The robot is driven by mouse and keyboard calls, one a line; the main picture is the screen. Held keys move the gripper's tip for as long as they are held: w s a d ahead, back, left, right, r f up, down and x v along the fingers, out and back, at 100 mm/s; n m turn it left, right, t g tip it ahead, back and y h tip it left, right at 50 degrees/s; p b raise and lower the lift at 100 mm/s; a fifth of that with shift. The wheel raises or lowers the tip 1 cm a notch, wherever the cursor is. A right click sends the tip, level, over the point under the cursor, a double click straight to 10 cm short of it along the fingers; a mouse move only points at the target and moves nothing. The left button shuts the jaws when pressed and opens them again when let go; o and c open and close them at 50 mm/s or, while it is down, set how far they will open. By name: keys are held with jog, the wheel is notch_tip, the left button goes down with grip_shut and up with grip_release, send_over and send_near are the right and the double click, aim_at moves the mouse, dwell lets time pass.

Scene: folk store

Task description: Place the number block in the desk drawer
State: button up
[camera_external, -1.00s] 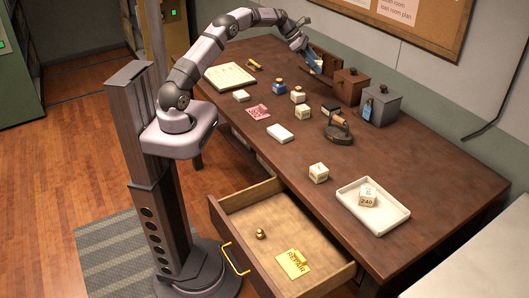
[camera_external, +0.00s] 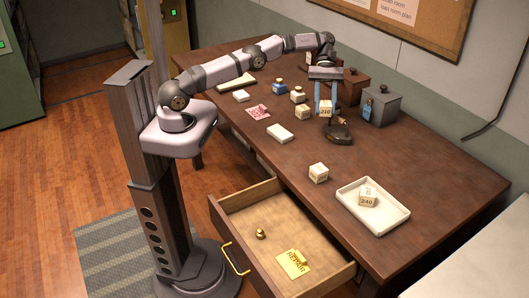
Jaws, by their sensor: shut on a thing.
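My gripper (camera_external: 325,103), with blue fingers, is above the rear middle of the desk. It is shut on a small cream number block (camera_external: 325,108) that seems to read 210. The held block appears just behind the dark stamp; its height above the desk is hard to tell. The desk drawer (camera_external: 228,208) is pulled open at the front, below the desktop, well away from my gripper. Inside lie a small brass piece (camera_external: 260,234) and a yellow REPAIR tag (camera_external: 293,263).
Other number blocks stand on the desk (camera_external: 302,112) and near its front (camera_external: 318,172); a 240 block (camera_external: 367,199) sits in a white tray (camera_external: 392,221). The dark stamp (camera_external: 339,133), small bottles (camera_external: 279,88) and grey box (camera_external: 382,106) are around. The drawer's middle is mostly clear.

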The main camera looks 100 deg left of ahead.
jog(key=s+d+r+m+g+y, duration=0.1)
jog(key=s+d+m+g+y, duration=0.35)
jog(key=d+m, duration=0.95)
jog(key=s+d+m+g+y, duration=0.2)
jog(key=s+d+m+y, duration=0.4)
jog(key=d+m+y, duration=0.75)
jog(key=m+t+h+p, duration=0.1)
jog(key=m+t+h, duration=0.3)
jog(key=m+t, duration=1.15)
send_over(267, 215)
jog(key=s+d, duration=0.2)
notch_tip(267, 215, down, 23)
jog(key=m+g, duration=0.4)
jog(key=shift+r+g, duration=0.2)
jog(key=shift+g, duration=0.2)
jog(key=shift+f, duration=2.05)
jog(key=shift+f, duration=0.2)
